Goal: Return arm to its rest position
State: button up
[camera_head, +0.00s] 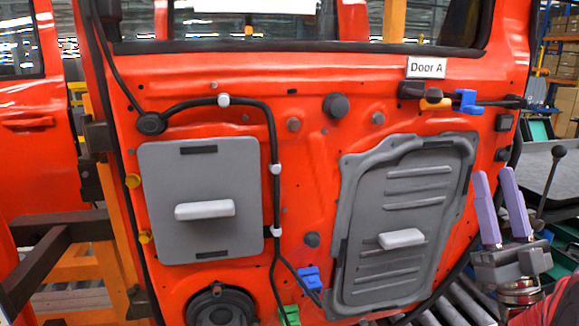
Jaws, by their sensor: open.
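My gripper (499,208) is at the right side of the head view, with two purple fingers pointing up and a clear gap between them. It is empty. It stands to the right of the red door (310,105), beside the door's lower right edge, and appears apart from it. The door carries a white "Door A" label (426,68) at its upper right. Part of my arm below the gripper is cut off by the picture edge.
The door holds a flat grey panel (160,185) and a ribbed grey panel (420,207), each with a white handle. Black cable, blue connectors (309,278) and a green connector (289,315) show. Rollers (465,300) lie below. A grey surface (545,165) with a black lever is at right.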

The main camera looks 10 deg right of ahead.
jog(key=w+a+f+n+g+y, duration=0.1)
jog(key=w+a+n+g+y, duration=0.3)
jog(key=a+y, duration=0.65)
jog(key=s+a+f+g+y, duration=0.1)
jog(key=a+f+g, duration=0.4)
jog(key=a+g, duration=0.45)
jog(key=s+a+f+g+y, duration=0.15)
jog(key=a+f+g, duration=0.45)
jog(key=a, duration=0.7)
jog(key=s+a+f+m+g+h, duration=0.1)
jog(key=s+a+f+g+h, duration=0.15)
jog(key=s+f, duration=0.35)
jog(key=s+a+f+m+g+h, duration=0.1)
jog(key=s+a+f+g+h, duration=0.2)
jog(key=f, duration=0.4)
jog(key=d+f+m+t+h, duration=0.1)
jog(key=d+m+h, duration=0.1)
jog(key=d+h, duration=0.7)
jog(key=shift+s+d+f+m, duration=0.3)
jog(key=shift+s+d+m, duration=0.1)
jog(key=shift+d, duration=0.95)
jog(key=shift+h, duration=0.25)
jog(key=shift+c, duration=0.2)
